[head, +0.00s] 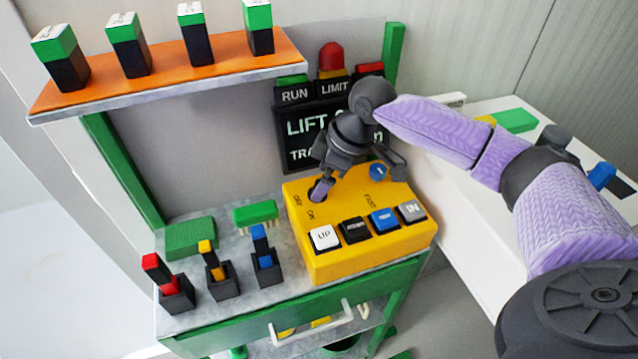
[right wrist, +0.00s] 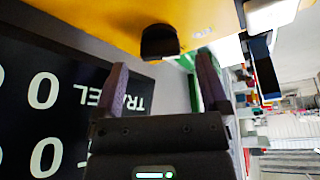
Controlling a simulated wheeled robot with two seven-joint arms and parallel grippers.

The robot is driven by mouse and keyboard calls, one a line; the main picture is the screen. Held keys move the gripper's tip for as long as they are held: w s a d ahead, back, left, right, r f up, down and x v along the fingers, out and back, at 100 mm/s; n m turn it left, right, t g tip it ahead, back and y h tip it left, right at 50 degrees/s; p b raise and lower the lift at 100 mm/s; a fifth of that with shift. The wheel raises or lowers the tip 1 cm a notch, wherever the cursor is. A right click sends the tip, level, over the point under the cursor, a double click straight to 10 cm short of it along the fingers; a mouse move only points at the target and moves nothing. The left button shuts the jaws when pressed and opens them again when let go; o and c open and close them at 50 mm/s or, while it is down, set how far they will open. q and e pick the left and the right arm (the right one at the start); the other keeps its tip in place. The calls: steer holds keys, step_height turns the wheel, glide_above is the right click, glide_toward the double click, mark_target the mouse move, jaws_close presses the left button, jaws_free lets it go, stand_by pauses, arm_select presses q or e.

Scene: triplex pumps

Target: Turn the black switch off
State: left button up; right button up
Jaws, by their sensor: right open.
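The black switch (head: 313,194) sits on the top of the yellow control box (head: 345,262), beside the OFF and ON labels. In the head view my right gripper (head: 326,184) is right over it and hides most of it, so its lever position cannot be read. In the right wrist view the black switch (right wrist: 160,42) stands out from the yellow surface, in line with the gap between the two open fingers (right wrist: 162,75). The fingers look apart from it, with nothing held between them. My left gripper is out of view.
A white UP button (head: 325,238) and several other buttons line the box's front edge; a blue knob (head: 379,172) is near its back. A dark display (head: 300,135) stands close behind. Red, yellow and blue-topped switches stand left of the box. An orange shelf (head: 170,70) is above.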

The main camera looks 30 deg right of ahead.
steer(key=shift+x, duration=1.1)
jaws_close()
steer(key=shift+r, duration=0.2)
steer(key=m+h+p, duration=0.1)
steer(key=m+p, duration=0.2)
steer(key=p, duration=0.2)
steer(key=m+t+h+p, duration=0.1)
steer(key=m+p, duration=0.1)
steer(key=p, duration=0.3)
steer(key=m+p, duration=0.3)
steer(key=p, duration=0.2)
steer(key=shift+s+a+r+m+h, duration=0.1)
steer(key=shift+a+r+m+h, duration=0.1)
steer(key=shift+m+h, duration=0.15)
steer(key=shift+f+m+h+p, duration=0.2)
steer(key=shift+m+h+p, duration=0.25)
steer(key=shift+m+p, duration=0.5)
steer(key=shift+m+h+p, duration=0.3)
steer(key=shift+m+p, duration=0.25)
steer(key=shift+m, duration=0.05)
steer(key=shift+f, duration=0.1)
